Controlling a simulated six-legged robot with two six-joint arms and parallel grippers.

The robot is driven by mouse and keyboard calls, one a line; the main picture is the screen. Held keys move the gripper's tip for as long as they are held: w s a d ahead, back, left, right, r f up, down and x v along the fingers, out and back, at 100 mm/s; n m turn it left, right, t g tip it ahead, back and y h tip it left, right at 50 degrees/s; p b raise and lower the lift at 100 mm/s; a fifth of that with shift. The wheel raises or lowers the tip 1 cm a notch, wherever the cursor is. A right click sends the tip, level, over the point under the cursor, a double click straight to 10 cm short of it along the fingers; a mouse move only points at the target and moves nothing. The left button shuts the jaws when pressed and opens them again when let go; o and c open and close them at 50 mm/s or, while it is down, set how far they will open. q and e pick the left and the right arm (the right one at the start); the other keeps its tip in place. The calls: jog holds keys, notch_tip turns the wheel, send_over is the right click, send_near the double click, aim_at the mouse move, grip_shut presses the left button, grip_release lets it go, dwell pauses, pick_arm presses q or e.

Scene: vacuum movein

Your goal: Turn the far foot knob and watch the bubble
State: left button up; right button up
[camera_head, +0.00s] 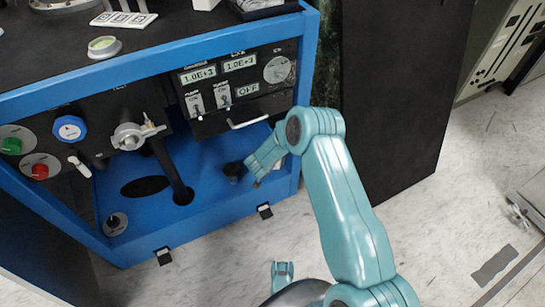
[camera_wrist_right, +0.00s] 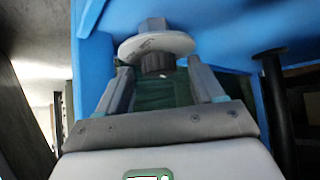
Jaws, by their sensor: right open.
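A small dark knob (camera_head: 233,169) stands on the blue floor of the machine frame. My left gripper is not seen.
The blue frame (camera_head: 308,70) surrounds the knob. A control panel with displays (camera_head: 240,63) and a handle (camera_head: 249,122) is above it. A black pipe (camera_head: 172,170) rises left of the knob. A dark cabinet (camera_head: 400,90) stands right; the pale floor (camera_head: 450,220) is mostly open.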

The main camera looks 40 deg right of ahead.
jog(key=c, duration=1.1)
jog(key=shift+o, duration=0.2)
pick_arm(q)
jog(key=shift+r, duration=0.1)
pick_arm(e)
jog(key=shift+a+r+m+g+h+p, duration=0.1)
jog(key=shift+m+g+h+p, duration=0.2)
jog(key=shift+m+g+p, duration=0.35)
jog(key=shift+w+m+g+p, duration=0.15)
jog(key=shift+m+g+p, duration=0.2)
jog(key=shift+m, duration=0.4)
jog(key=shift+f+m+g+h, duration=0.2)
jog(key=shift+m+g+h, duration=0.2)
jog(key=shift+m+g, duration=0.45)
pick_arm(q)
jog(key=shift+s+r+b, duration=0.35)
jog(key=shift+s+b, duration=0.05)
jog(key=shift+b, duration=0.15)
pick_arm(e)
jog(key=shift+w+m+g, duration=0.1)
jog(key=shift+m+g, duration=0.35)
jog(key=shift+m, duration=0.3)
